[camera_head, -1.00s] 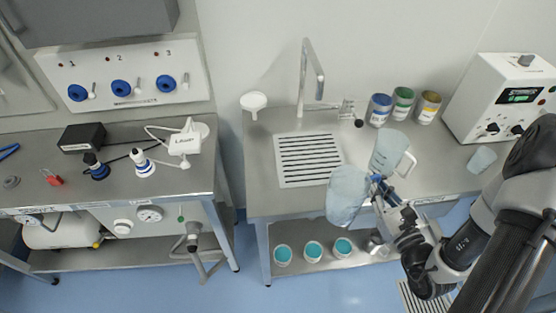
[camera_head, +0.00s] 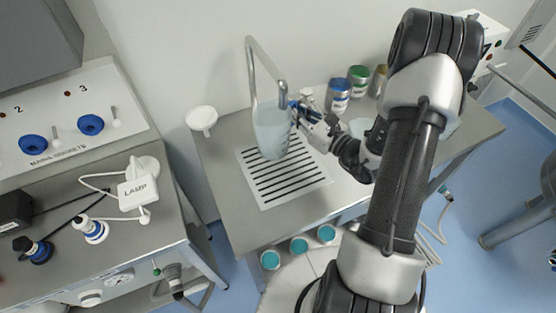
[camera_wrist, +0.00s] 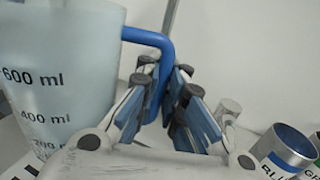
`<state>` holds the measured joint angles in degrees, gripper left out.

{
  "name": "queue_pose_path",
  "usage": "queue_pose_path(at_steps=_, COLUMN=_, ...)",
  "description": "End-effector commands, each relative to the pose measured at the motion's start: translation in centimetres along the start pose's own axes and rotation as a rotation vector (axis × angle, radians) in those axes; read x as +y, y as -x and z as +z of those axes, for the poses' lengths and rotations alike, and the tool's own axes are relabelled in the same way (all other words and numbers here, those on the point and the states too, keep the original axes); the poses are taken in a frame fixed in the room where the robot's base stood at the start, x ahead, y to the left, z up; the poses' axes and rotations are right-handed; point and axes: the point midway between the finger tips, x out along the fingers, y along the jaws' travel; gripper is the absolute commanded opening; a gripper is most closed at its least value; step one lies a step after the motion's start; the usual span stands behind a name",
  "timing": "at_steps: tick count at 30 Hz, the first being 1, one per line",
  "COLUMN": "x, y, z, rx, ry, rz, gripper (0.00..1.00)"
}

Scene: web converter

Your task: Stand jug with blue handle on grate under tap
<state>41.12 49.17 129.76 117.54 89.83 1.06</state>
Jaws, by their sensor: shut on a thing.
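The translucent jug with the blue handle (camera_head: 271,133) is upright over the back part of the slotted grate (camera_head: 262,197). I cannot tell whether its base touches the grate. The metal tap (camera_head: 250,72) arches above it, and the spout end is close to the jug's rim. My gripper (camera_head: 299,108) is at the jug's right side, shut on its handle. In the wrist view the jug (camera_wrist: 60,85) shows its ml marks at the left, and the blue handle (camera_wrist: 148,37) runs down to my fingers (camera_wrist: 163,95). My arm hides part of the worktop.
Blue, green and yellow labelled cans (camera_head: 338,97) stand right of the tap near the wall. A pale vessel (camera_head: 361,127) is partly hidden behind my arm. A white funnel-like piece (camera_head: 201,118) is left of the tap. The front left worktop (camera_head: 226,216) is clear.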

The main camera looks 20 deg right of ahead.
Motion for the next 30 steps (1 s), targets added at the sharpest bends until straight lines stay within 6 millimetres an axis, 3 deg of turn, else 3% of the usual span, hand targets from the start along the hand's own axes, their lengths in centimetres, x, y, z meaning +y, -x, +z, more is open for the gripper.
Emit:
queue_pose_path(at_steps=1, x=-1.3, y=0.4, z=0.3, rx=0.001, ry=0.003, rz=-0.014, gripper=0.0)
queue_pose_path(at_steps=5, x=-2.5, y=0.8, z=-0.9, rx=0.006, ry=-0.001, rz=-0.026, gripper=0.0)
queue_pose_path(at_steps=11, x=-2.5, y=0.8, z=-4.7, rx=0.007, ry=-0.003, rz=-0.025, gripper=0.0)
queue_pose_path(at_steps=17, x=-2.5, y=0.7, z=-6.2, rx=0.005, ry=0.001, rz=-0.025, gripper=0.0)
queue_pose_path(at_steps=24, x=-2.4, y=0.8, z=-9.4, rx=0.006, ry=0.0, rz=-0.025, gripper=0.0)
queue_pose_path(at_steps=30, x=-2.5, y=0.8, z=-9.4, rx=0.005, ry=0.002, rz=-0.025, gripper=0.0)
